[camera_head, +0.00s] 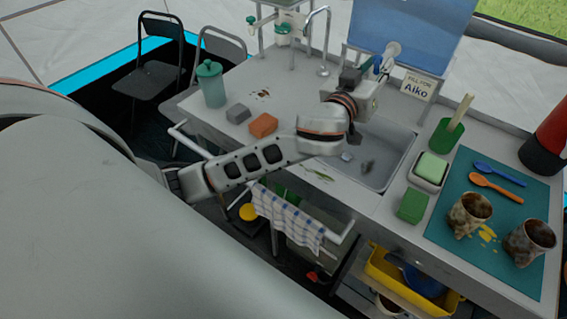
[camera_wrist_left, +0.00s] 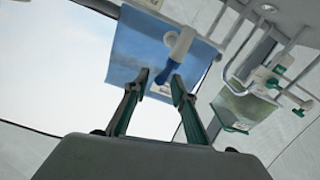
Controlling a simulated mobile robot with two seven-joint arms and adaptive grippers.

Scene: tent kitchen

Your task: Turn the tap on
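A chrome gooseneck tap (camera_head: 325,35) stands behind the sink (camera_head: 385,155) in the head view. A white cylindrical piece with a blue end (camera_head: 391,52) is in front of a blue panel (camera_head: 415,30); I cannot tell whether it is part of a tap. In the wrist view the white and blue piece (camera_wrist_left: 182,45) lies ahead of my left gripper (camera_wrist_left: 158,82). The two fingers are apart with nothing held between them. In the head view my left gripper (camera_head: 367,68) is above the back of the sink, close to that piece; contact is unclear. My right gripper is not seen.
A stand with green and white fittings (camera_head: 284,30) is at the back left. A card reading "Aiko" (camera_head: 418,86) stands right of my gripper. An orange sponge (camera_head: 263,125), a teal-lidded jar (camera_head: 210,83) and mugs (camera_head: 469,213) are on the counter.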

